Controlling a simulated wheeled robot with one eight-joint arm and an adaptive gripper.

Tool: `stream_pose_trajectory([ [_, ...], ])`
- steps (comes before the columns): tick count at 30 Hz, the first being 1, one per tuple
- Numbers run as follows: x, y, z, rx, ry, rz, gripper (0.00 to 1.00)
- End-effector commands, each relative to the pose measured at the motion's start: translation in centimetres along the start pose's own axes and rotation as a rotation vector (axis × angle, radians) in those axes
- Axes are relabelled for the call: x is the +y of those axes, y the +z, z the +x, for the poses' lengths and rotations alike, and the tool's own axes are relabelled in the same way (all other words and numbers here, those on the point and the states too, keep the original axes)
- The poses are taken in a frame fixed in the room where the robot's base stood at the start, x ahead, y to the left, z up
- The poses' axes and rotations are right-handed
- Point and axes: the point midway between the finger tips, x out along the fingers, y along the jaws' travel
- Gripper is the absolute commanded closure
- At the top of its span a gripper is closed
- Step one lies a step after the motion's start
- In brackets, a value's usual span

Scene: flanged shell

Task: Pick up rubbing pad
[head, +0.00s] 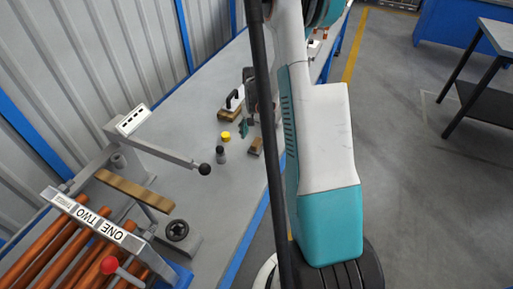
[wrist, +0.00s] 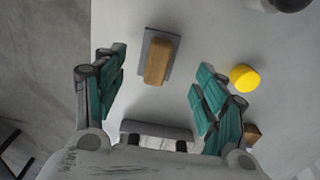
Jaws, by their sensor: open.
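The rubbing pad (wrist: 158,62), a grey plate with a wooden grip block on top, lies on the grey bench in the wrist view. It appears to be the small brown and grey piece (head: 256,146) in the head view, near the bench's right edge. My gripper (wrist: 159,88) is open and empty, its teal fingers to the left and right of the pad in the picture. The pad lies a little beyond the fingertips, not touched as far as I can see. In the head view my gripper (head: 249,125) is partly hidden behind my arm.
A yellow cylinder (head: 226,136) stands close by; it also shows beside the right finger (wrist: 244,77). A lever arm with black knob (head: 204,169) reaches over the bench (head: 190,120).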

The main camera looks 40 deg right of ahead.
Motion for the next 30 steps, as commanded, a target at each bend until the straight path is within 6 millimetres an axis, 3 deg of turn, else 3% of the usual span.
stream_pose_trajectory([
  [11, 0.3, -0.3, 4.8, 0.000, 0.000, 0.000, 0.35],
  [19, 0.3, -0.3, 5.0, 0.000, 0.000, 0.000, 0.35],
  [25, 0.3, -0.3, 5.0, 0.000, 0.000, 0.000, 0.80],
  [30, 0.3, -0.3, 5.0, 0.000, 0.000, 0.000, 0.83],
])
